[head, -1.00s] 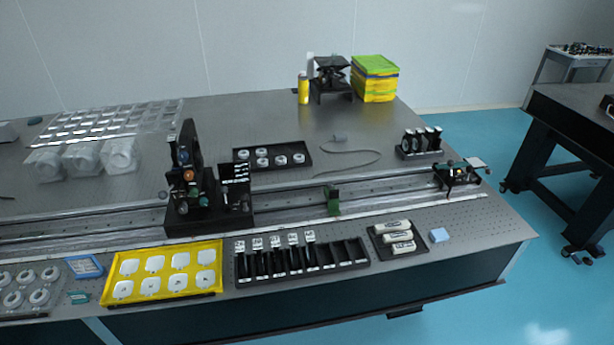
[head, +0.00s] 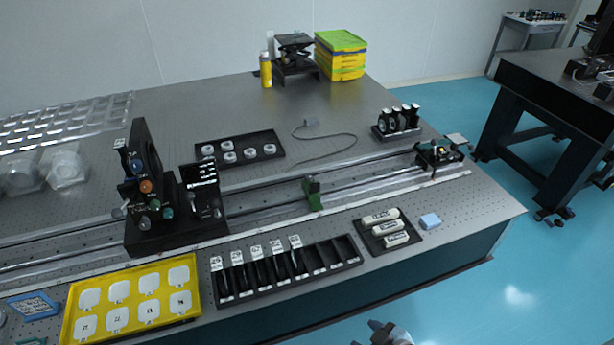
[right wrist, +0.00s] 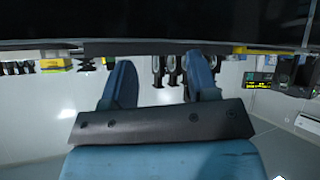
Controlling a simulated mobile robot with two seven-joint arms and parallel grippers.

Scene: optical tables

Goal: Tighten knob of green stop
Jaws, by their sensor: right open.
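The green stop (head: 313,193) stands upright on the long rail (head: 360,178) near the middle of the table in the head view. Its knob is too small to make out. My right gripper (head: 388,333) shows at the bottom edge of the head view, in front of the table and well apart from the stop. In the right wrist view its two blue fingers (right wrist: 160,75) are spread, with nothing held between them. My left gripper is not in view.
A black mount assembly (head: 150,200) stands on the rail left of the stop, and a small black stage (head: 438,153) sits at its right end. A black slotted rack (head: 285,268), a yellow tray (head: 192,275) and a bottle tray (head: 385,238) line the front edge.

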